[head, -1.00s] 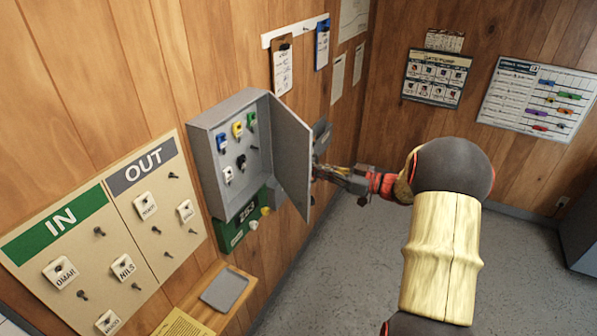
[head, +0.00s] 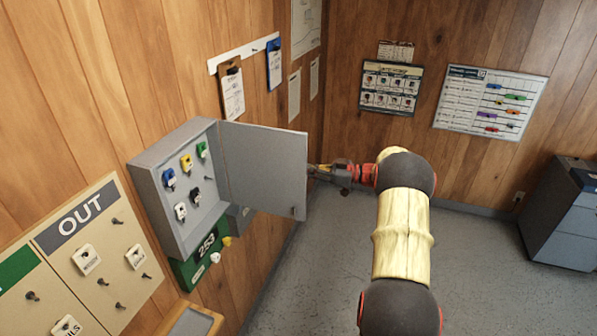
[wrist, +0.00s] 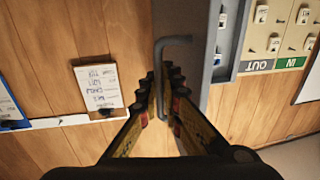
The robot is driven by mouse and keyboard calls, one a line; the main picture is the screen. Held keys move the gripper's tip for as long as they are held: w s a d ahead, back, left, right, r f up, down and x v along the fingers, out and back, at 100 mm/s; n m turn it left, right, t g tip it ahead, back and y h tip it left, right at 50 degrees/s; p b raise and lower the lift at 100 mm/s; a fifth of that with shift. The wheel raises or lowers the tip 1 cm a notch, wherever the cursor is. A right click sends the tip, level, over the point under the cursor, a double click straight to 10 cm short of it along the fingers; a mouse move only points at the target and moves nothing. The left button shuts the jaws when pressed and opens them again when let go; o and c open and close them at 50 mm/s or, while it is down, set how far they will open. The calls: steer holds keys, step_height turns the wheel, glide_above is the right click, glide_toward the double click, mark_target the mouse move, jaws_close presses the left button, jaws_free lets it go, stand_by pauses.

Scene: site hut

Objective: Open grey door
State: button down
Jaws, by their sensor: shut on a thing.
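The grey door (head: 262,165) of the wall-mounted grey key cabinet (head: 158,190) stands wide open, swung out to the right of the box. Keys with coloured tags (head: 186,163) hang inside. My gripper (head: 318,172) is at the door's free right edge, mostly on its far side. In the wrist view, a grey bar handle (wrist: 161,85) on the door (wrist: 184,40) runs between my gripper's fingers (wrist: 162,98), which are shut on it. In the head view the handle is hidden behind the door.
The OUT board (head: 110,255) is at left, and clipboards (head: 232,90) hang above the door. A grey drawer cabinet (head: 562,215) stands at right. The floor (head: 330,260) between is clear.

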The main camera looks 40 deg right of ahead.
steer(key=shift+w+d+y, duration=0.2)
steer(key=shift+d+y, duration=0.1)
steer(key=shift+d, duration=0.05)
steer(key=c, duration=2.3)
jaws_free()
steer(key=shift+s+d, duration=0.1)
steer(key=v, duration=1.2)
steer(key=shift+r, duration=0.2)
